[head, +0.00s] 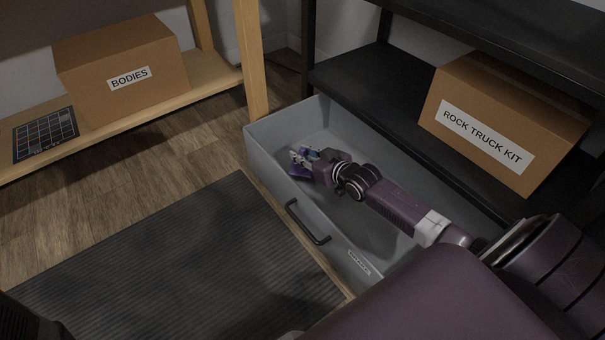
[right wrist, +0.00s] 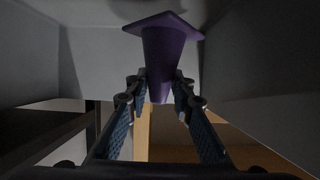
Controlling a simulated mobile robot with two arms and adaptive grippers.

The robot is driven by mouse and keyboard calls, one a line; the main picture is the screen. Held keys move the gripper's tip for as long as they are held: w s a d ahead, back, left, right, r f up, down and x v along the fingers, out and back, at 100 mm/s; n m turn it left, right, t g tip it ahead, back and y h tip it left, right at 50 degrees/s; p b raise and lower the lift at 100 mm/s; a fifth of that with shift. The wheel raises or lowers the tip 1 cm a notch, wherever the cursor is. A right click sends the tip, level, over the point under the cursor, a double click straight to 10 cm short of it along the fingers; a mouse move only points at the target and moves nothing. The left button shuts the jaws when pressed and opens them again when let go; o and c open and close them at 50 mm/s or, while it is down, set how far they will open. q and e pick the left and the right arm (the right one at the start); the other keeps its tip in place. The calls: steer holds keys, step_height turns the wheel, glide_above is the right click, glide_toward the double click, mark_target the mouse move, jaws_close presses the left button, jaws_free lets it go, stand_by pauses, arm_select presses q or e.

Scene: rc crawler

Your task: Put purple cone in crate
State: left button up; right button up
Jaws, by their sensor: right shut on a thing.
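The purple cone (head: 299,174) is inside the grey crate (head: 270,160), near its far left end in the head view. The crate is open-topped, with a dark handle on its front wall. My right gripper (head: 307,157) reaches down into the crate and is shut on the cone. In the right wrist view the cone (right wrist: 165,48) sits between the two fingers (right wrist: 161,88), with its square base at the top of the picture near a grey crate surface. I cannot tell whether the base touches the crate floor.
A black shelf unit (head: 375,90) stands behind the crate, bearing a carton marked ROCK TRUCK KIT (head: 505,120). A wooden shelf (head: 205,82) at left holds a carton marked BODIES (head: 120,65) and a dark grid sheet (head: 46,134). A dark ribbed mat (head: 170,260) lies in front.

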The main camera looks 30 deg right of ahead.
mark_target(302, 167)
step_height(302, 167, down, 6)
steer(key=b, duration=0.3)
steer(key=shift+r+b, duration=0.1)
steer(key=shift+b, duration=0.25)
steer(key=shift+r, duration=0.1)
steer(key=o, duration=0.9)
steer(key=shift+o, duration=0.2)
